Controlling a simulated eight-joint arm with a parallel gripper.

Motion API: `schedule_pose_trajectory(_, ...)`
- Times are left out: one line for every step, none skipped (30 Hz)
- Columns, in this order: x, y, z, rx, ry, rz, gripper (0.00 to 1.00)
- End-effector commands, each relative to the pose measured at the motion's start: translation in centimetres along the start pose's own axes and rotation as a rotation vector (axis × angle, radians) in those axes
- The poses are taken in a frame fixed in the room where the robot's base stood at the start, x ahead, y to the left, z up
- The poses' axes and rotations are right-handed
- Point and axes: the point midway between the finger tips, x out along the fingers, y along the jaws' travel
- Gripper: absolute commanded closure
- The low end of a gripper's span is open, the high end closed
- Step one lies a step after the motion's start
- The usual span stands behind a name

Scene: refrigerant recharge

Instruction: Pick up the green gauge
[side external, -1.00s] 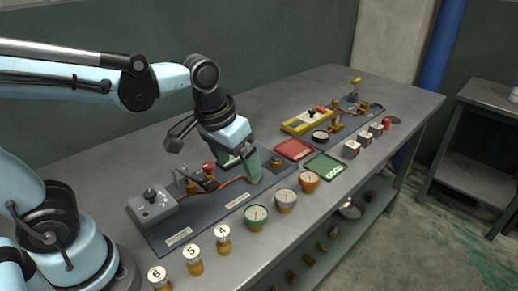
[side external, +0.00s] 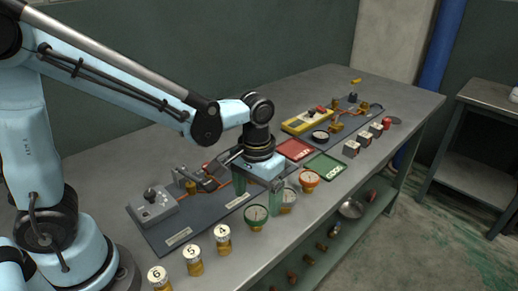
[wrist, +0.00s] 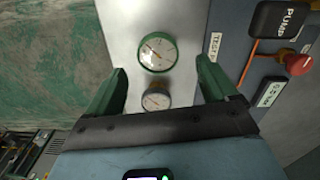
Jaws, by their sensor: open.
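The green gauge (side external: 256,214) has a green rim and a white dial, and stands near the front edge of the table. In the wrist view the green gauge (wrist: 158,52) lies just beyond my fingertips, centred between their lines. My gripper (side external: 257,203) is open, pointing down close to the gauges, and holds nothing. In the wrist view my gripper (wrist: 161,72) has a grey-rimmed gauge (wrist: 157,99) showing between its green fingers. That grey gauge (side external: 288,198) is partly hidden by my gripper in the side view. I cannot tell the exact fingertip height.
An orange-rimmed gauge (side external: 309,179) stands right of the grey one. Numbered canisters (side external: 194,261) stand to the left. A dark board (side external: 166,236) with fittings and a red knob (wrist: 299,63) lies behind. Red (side external: 295,150) and green (side external: 325,166) trays lie further right.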

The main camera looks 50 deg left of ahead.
Motion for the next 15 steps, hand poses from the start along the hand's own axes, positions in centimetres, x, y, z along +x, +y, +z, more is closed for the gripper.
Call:
schedule_pose_trajectory(0.4, 0.0, 0.0, 0.0, 0.0, 0.0, 0.14)
schedule_pose_trajectory(0.5, 0.0, 0.0, 0.0, 0.0, 0.0, 0.14)
schedule_pose_trajectory(0.7, 0.0, 0.0, 0.0, 0.0, 0.0, 0.14)
schedule_pose_trajectory(0.7, 0.0, 0.0, 0.0, 0.0, 0.0, 0.14)
schedule_pose_trajectory(0.8, 0.0, 0.0, 0.0, 0.0, 0.0, 0.14)
schedule_pose_trajectory(1.0, 0.0, 0.0, 0.0, 0.0, 0.0, 0.14)
schedule_pose_trajectory(1.1, 0.0, 0.0, 0.0, 0.0, 0.0, 0.14)
schedule_pose_trajectory(1.4, 0.0, 0.0, 0.0, 0.0, 0.0, 0.14)
schedule_pose_trajectory(1.7, 0.1, 0.0, 0.0, 0.0, 0.0, 0.14)
schedule_pose_trajectory(2.1, 0.1, 0.0, 0.001, 0.0, 0.0, 0.14)
schedule_pose_trajectory(2.4, 0.1, 0.0, 0.001, 0.0, 0.0, 0.14)
schedule_pose_trajectory(3.0, 0.1, 0.0, 0.001, 0.0, 0.0, 0.14)
schedule_pose_trajectory(3.3, 0.2, 0.0, 0.001, 0.0, 0.0, 0.14)
schedule_pose_trajectory(3.7, 0.2, 0.0, 0.001, 0.001, 0.0, 0.14)
schedule_pose_trajectory(4.2, 0.2, 0.0, 0.001, 0.001, 0.0, 0.14)
